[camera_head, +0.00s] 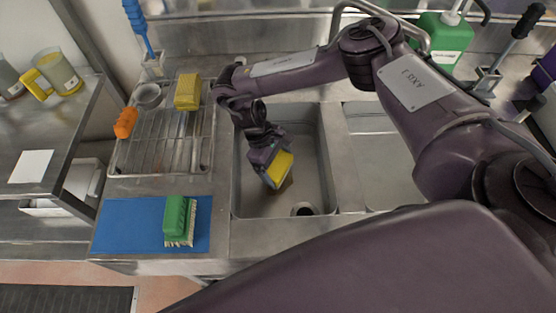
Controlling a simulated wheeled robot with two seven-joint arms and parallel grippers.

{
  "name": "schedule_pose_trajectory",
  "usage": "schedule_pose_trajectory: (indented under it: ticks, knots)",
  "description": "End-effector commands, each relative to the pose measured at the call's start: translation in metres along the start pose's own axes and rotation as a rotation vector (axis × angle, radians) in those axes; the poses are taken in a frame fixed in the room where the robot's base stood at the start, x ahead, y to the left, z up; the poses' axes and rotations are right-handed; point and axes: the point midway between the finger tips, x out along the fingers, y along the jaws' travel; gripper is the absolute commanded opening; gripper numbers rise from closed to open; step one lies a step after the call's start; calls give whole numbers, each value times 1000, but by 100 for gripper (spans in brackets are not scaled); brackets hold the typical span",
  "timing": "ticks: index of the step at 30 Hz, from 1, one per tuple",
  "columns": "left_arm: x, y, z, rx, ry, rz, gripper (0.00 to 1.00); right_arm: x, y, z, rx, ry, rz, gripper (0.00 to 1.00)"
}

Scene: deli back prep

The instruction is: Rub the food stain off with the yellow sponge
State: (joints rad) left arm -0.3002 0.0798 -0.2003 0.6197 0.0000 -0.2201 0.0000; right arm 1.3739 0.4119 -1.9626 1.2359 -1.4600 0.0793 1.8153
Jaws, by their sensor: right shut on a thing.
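My right gripper (268,160) reaches into the left sink basin (305,150) and is shut on a yellow sponge (280,168), which is tilted. A small brownish patch (287,186), which looks like the food stain, shows just beside the sponge's lower edge. The gripper and sponge hide part of the basin there, and I cannot tell whether the sponge touches the basin. My left gripper is not in view.
A green brush (178,218) lies on a blue mat (130,222). A drain (303,209) sits at the basin's near end.

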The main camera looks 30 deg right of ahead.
Motion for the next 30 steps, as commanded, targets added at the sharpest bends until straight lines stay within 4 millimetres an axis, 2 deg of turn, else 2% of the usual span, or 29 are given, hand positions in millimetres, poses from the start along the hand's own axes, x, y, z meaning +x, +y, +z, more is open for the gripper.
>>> schedule_pose_trajectory:
  ticks: [9, 24, 30]
  knots:
    - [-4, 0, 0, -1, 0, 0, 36, 0, 1, 2, 1, 0, 0, 57]
    - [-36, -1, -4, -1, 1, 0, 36, 14, 28, 40, 2, -2, -1, 57]
    - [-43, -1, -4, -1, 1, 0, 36, 20, 37, 50, 1, 0, 0, 57]
